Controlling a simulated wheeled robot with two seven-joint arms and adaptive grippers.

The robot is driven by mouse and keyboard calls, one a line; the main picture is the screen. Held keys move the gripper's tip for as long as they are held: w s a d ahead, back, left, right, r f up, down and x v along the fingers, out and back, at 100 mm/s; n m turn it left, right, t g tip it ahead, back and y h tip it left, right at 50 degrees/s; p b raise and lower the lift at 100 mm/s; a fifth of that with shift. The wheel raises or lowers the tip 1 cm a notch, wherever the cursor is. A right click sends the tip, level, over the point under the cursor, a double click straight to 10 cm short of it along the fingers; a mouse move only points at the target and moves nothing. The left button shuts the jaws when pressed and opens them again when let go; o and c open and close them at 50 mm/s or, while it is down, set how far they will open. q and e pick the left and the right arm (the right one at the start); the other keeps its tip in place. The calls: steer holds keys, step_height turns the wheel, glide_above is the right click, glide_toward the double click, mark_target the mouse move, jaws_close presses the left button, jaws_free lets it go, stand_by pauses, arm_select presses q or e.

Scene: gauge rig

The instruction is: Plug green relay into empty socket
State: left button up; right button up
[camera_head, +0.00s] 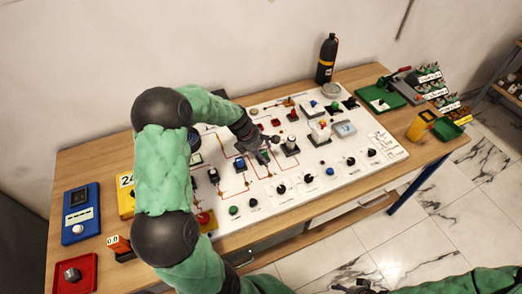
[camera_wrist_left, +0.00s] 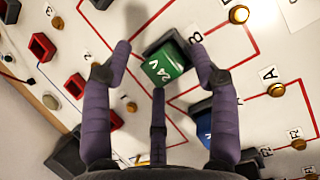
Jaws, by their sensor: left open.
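A green relay marked 24 V (camera_wrist_left: 166,63) is in the left wrist view, against a dark base on the white panel near the letter B. It shows small in the head view (camera_head: 263,157), partly hidden by my gripper. My left gripper (camera_wrist_left: 163,70) is open, its purple fingers spread either side of the relay; I cannot tell whether they touch it. In the head view the left gripper (camera_head: 259,144) is low over the panel. I cannot tell which holder is the empty socket. My right gripper (camera_head: 360,287) shows only partly at the bottom edge.
The white panel (camera_head: 330,172) carries red lines, knobs and buttons. A blue block (camera_wrist_left: 204,128) is close to the right finger, and red-rimmed dark pieces (camera_wrist_left: 42,46) are at left. A black bottle (camera_head: 327,58) stands behind. A blue box (camera_head: 80,214) is on the table's left.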

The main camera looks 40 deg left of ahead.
arm_select(q)
steer(key=shift+r, duration=0.1)
steer(key=p+v, duration=0.2)
steer(key=v, duration=1)
steer(key=shift+r+p, duration=0.1)
steer(key=shift+p, duration=0.2)
